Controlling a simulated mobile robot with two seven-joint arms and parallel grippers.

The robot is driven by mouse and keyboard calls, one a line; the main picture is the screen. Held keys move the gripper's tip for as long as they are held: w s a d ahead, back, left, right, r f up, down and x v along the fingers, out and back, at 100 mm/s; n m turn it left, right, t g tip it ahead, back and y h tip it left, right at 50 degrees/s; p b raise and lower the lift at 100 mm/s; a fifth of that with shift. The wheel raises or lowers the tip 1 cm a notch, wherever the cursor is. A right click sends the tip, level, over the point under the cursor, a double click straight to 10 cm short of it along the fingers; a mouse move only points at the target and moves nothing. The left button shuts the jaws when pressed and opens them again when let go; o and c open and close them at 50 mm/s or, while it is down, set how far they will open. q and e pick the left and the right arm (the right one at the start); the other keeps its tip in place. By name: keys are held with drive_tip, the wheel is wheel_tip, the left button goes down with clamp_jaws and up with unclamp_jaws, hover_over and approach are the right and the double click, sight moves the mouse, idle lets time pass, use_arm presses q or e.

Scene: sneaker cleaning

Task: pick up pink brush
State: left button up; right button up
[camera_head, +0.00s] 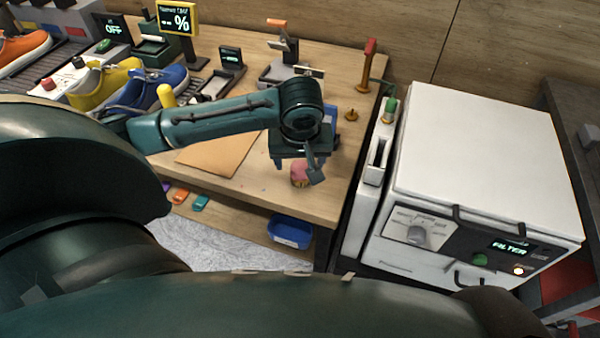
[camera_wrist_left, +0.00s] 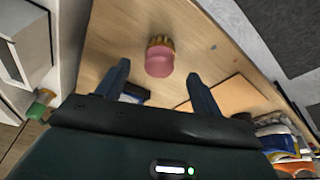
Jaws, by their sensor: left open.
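The pink brush (camera_head: 299,173) lies on the wooden table near its front right corner. In the left wrist view the pink brush (camera_wrist_left: 159,60) has a round pink top and tan bristles at its far side. My left gripper (camera_head: 297,172) is over the brush, its fingers partly covering it in the head view. In the left wrist view the left gripper (camera_wrist_left: 157,75) is open, and the brush shows between and beyond the fingertips, apart from both. My right gripper does not show.
A white machine (camera_head: 480,140) with a filter display stands right of the table. A brown board (camera_head: 220,153) lies left of the brush. Yellow (camera_head: 100,85) and blue shoes stand at the back left. A blue bin (camera_head: 290,232) sits below the table edge.

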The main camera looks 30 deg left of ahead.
sight(300, 166)
use_arm(q)
drive_tip(key=x, duration=0.5)
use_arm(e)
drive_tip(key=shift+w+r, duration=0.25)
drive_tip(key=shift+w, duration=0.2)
use_arm(q)
drive_tip(key=shift+c, duration=0.6)
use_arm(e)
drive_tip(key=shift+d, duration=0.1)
use_arm(q)
drive_tip(key=c, duration=1)
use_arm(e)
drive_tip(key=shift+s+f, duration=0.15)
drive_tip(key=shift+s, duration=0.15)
